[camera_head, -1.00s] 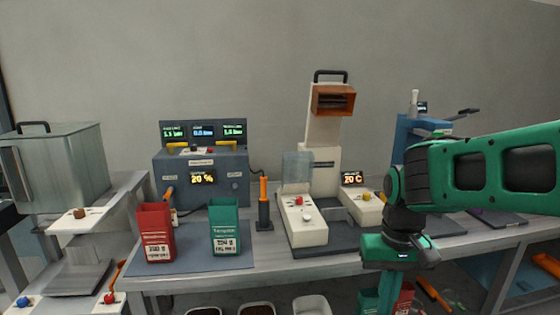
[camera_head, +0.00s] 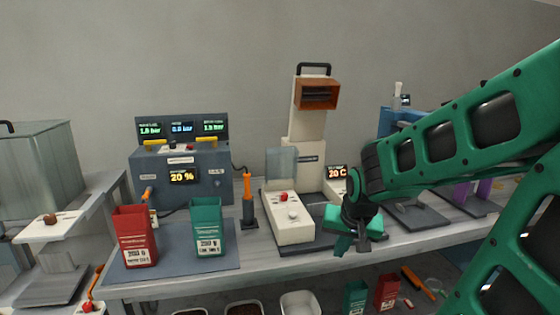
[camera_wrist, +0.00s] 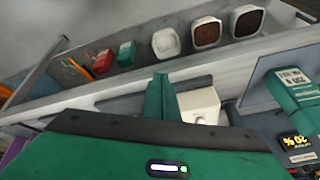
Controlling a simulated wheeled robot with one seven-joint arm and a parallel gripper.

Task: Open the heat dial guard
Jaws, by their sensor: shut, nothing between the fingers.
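The white heater machine (camera_head: 308,128) stands on the bench with an orange outlet at its top. Its 20 C display (camera_head: 337,172) sits on a small white box, now mostly hidden by my arm, so the heat dial and any guard over it cannot be made out. A translucent grey plate (camera_head: 282,163) stands upright behind a red button (camera_head: 284,197) on the white front block (camera_head: 290,222). My gripper (camera_head: 354,245) is shut and empty, in front of the machine near the bench's front edge. Its green fingers (camera_wrist: 161,95) show in the wrist view, apart from a white block (camera_wrist: 200,105).
A red bag (camera_head: 134,236) and a green bag (camera_head: 207,227) stand on a mat at left. An orange-handled lever (camera_head: 247,205) stands between them and the machine. Bins (camera_head: 300,302) lie below the bench. A blue machine (camera_head: 395,122) stands behind my arm.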

